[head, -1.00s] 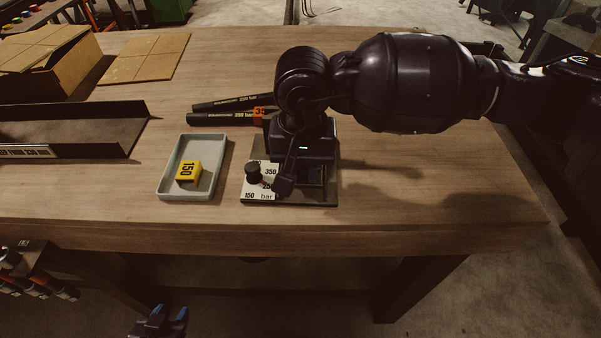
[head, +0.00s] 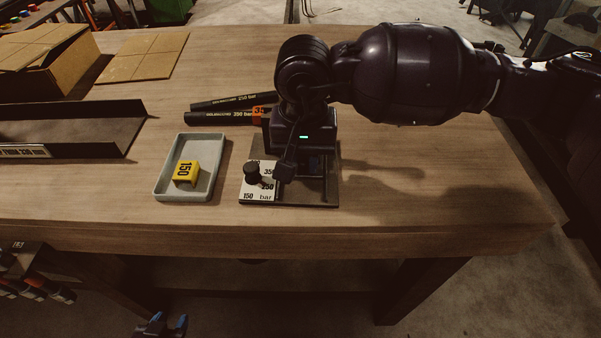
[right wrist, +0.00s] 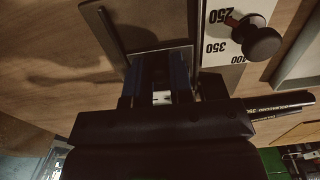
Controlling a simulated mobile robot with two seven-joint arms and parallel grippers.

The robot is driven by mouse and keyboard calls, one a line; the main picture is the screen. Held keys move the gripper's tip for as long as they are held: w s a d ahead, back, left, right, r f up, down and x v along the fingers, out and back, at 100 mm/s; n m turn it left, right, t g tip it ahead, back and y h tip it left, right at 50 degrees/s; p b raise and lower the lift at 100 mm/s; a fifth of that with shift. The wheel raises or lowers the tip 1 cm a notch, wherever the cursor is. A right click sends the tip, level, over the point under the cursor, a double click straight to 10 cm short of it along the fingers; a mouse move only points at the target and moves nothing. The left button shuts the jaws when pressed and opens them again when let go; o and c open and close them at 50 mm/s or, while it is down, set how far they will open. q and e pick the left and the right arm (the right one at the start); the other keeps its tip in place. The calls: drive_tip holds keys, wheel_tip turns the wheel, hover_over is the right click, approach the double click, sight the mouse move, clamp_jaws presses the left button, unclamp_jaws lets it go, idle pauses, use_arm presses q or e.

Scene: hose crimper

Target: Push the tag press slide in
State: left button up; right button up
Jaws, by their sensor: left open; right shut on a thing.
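The tag press (head: 332,192) stands near the table's front edge, with a dark base, a white dial plate (head: 258,192) marked in bar and a black knob (head: 252,173). My right gripper (head: 312,166) is over its right half, fingers down, and hides much of it. In the right wrist view the blue-tipped fingers (right wrist: 160,80) are shut on the slide in the press's channel; the slide itself is mostly hidden, with a small pale patch between the fingers. My left gripper (head: 161,323) is open and empty, below the table's front edge.
A grey tray (head: 160,186) holding a yellow 150 tag (head: 185,173) is left of the press. Two black hoses (head: 225,117) lie behind, one with an orange tag. A dark channel (head: 110,120) and cardboard box (head: 60,65) are further left. The table's right side is clear.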

use_arm(q)
drive_tip(key=shift+s+f, duration=0.2)
drive_tip(key=shift+f, duration=0.25)
use_arm(e)
drive_tip(key=shift+w, duration=0.55)
drive_tip(key=o, duration=1.5)
drive_tip(key=shift+r, duration=0.1)
use_arm(q)
drive_tip(key=shift+r, duration=0.1)
use_arm(e)
drive_tip(key=shift+w, duration=0.1)
drive_tip(key=shift+r, duration=1.15)
use_arm(q)
drive_tip(key=shift+w+r+p, duration=0.25)
drive_tip(key=shift+r+p, duration=0.1)
drive_tip(key=shift+r, duration=0.25)
drive_tip(key=shift+w+r+p, duration=0.25)
drive_tip(key=shift+r+p, duration=0.05)
drive_tip(key=shift+r, duration=0.35)
drive_tip(key=shift+w+r+p, duration=0.25)
drive_tip(key=shift+r+p, duration=0.1)
drive_tip(key=shift+r, duration=0.25)
use_arm(e)
drive_tip(key=shift+r, duration=3.3)
